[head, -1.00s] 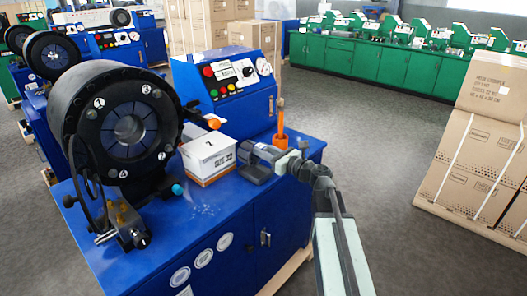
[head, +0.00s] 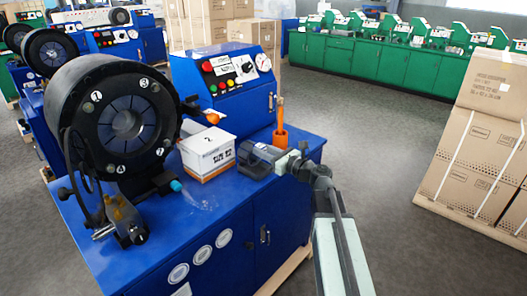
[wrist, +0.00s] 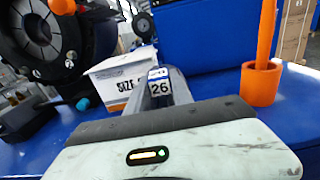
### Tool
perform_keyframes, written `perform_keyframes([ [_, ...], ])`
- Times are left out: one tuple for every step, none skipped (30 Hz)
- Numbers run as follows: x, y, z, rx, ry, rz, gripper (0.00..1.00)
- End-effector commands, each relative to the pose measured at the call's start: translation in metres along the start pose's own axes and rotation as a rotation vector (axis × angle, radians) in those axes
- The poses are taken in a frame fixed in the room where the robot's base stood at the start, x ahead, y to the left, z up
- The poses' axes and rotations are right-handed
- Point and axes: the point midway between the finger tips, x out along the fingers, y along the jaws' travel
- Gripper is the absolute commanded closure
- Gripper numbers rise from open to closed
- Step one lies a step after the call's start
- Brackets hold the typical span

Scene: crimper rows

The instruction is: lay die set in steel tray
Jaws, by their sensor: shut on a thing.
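My gripper (head: 254,162) is over the front right of the blue bench (head: 215,215), beside a white carton. In the wrist view its grey fingers (wrist: 160,97) are shut on a small block, the die set (wrist: 159,84), with a white label reading 26. In the head view the die set is too small and hidden to make out. I cannot make out a steel tray in either view. The white carton (head: 208,153) stands to the left of the gripper and also shows in the wrist view (wrist: 118,80).
An orange cup with an upright orange rod (head: 280,134) stands right of the gripper. The black crimping head (head: 115,120) stands at left. A control panel (head: 225,80) rises behind. Clear film (head: 200,201) lies in front of the carton. Stacked cartons (head: 480,150) stand across the aisle.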

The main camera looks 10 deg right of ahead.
Motion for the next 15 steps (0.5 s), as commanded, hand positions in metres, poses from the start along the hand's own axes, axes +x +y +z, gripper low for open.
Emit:
perform_keyframes([
  [0.0, 0.0, -0.0008, 0.003, -0.004, 0.0, 1.0],
  [0.0, 0.0, -0.0014, 0.003, -0.004, 0.0, 1.0],
  [0.0, 0.0, -0.0022, 0.003, -0.004, 0.0, 1.0],
  [0.0, 0.0, -0.0028, 0.003, -0.004, 0.0, 1.0],
  [0.0, 0.0, -0.0034, 0.003, -0.004, 0.0, 1.0],
  [0.0, 0.0, -0.0042, 0.003, -0.004, 0.0, 1.0],
  [0.0, 0.0, -0.0048, 0.003, -0.004, 0.0, 1.0],
  [0.0, 0.0, -0.0054, 0.003, -0.004, 0.0, 1.0],
  [0.0, 0.0, -0.0062, 0.003, -0.004, 0.0, 1.0],
  [-0.0001, 0.0, -0.0068, 0.003, -0.004, 0.0, 1.0],
  [-0.0001, 0.0, -0.0074, 0.003, -0.004, 0.0, 1.0],
  [-0.0001, 0.0, -0.0083, 0.003, -0.004, 0.0, 1.0],
  [0.0, 0.0, -0.0088, 0.003, -0.004, 0.0, 1.0],
  [0.0, 0.0, -0.0095, 0.003, -0.004, 0.0, 1.0],
  [0.0002, 0.0003, -0.0103, 0.003, -0.004, 0.0, 1.0],
])
